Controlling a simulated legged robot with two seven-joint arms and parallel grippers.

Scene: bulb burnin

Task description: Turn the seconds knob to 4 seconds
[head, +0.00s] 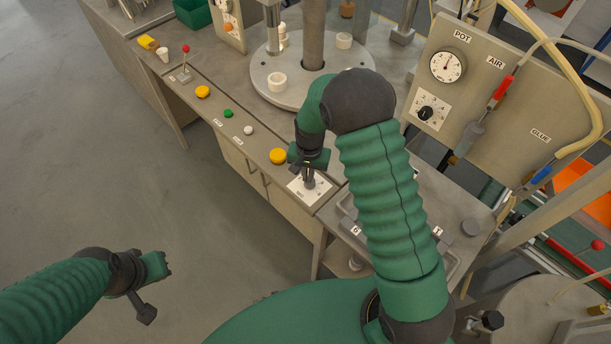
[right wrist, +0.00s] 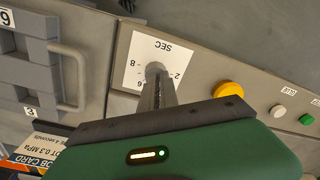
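The seconds knob (right wrist: 154,70) is a small grey knob on a white dial plate (right wrist: 140,50) marked SEC, with 2, 6 and 8 readable around it. In the head view the plate (head: 322,187) lies on the bench's front strip. My right gripper (head: 309,178) points down at the knob. In the right wrist view its fingers (right wrist: 159,88) are close together at the knob and look closed on it. The fingers hide part of the dial, and I cannot read the pointer.
A yellow button (head: 278,156), a white button (head: 248,130) and a green button (head: 228,113) line the strip beside the dial. A grey tray (right wrist: 50,75) adjoins the plate. An upright panel (head: 500,90) with a gauge and another knob (head: 426,113) stands right.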

